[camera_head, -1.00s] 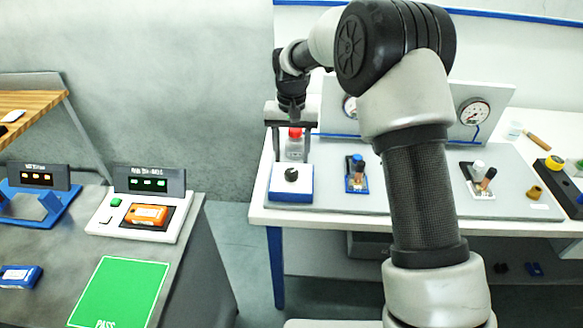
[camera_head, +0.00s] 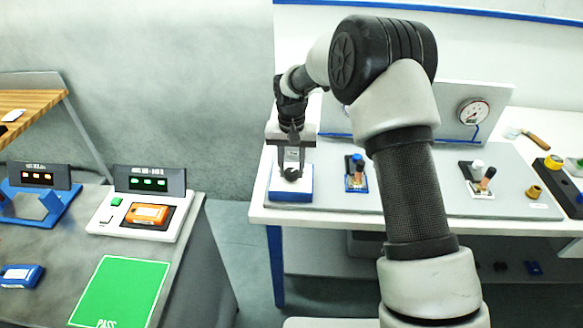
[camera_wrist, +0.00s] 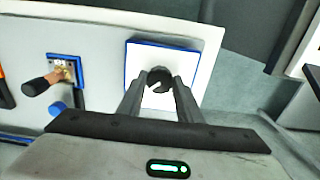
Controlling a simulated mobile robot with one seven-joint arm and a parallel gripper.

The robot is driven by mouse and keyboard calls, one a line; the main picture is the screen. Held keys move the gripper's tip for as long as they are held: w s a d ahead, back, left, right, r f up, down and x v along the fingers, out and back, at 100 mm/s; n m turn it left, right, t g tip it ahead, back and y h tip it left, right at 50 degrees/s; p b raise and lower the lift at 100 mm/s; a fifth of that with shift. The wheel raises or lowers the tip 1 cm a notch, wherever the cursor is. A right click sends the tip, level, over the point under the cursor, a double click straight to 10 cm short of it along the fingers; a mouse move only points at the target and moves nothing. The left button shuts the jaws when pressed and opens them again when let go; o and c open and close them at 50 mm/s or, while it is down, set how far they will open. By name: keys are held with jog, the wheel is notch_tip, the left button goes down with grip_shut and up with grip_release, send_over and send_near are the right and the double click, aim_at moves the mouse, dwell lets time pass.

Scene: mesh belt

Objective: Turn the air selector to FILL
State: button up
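The air selector appears to be the round black knob (camera_wrist: 159,78) on a white block with blue sides (camera_head: 291,196). The block stands at the left end of the grey panel on the bench. My gripper (camera_head: 291,168) points down over the block. In the wrist view its fingers (camera_wrist: 160,84) lie one on each side of the knob and look closed against it. A pale notch shows on the knob's lower side. No FILL marking is readable, so I cannot tell the selector's setting.
Right of the block is a small blue-framed fitting with a blue cap (camera_head: 357,172). A gauge (camera_head: 473,112) and another fitting (camera_head: 478,178) stand farther right. At left, a bench holds an orange device (camera_head: 147,214) in a tester and a green PASS mat (camera_head: 118,290).

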jog(key=shift+n, duration=0.3)
jog(key=n+b, duration=0.1)
jog(key=n, duration=0.2)
jog(key=shift+n, duration=0.4)
jog(key=n, duration=0.9)
jog(key=shift+n, duration=2.3)
jog(key=o, duration=1)
jog(key=shift+o, duration=0.2)
jog(key=shift+r, duration=0.1)
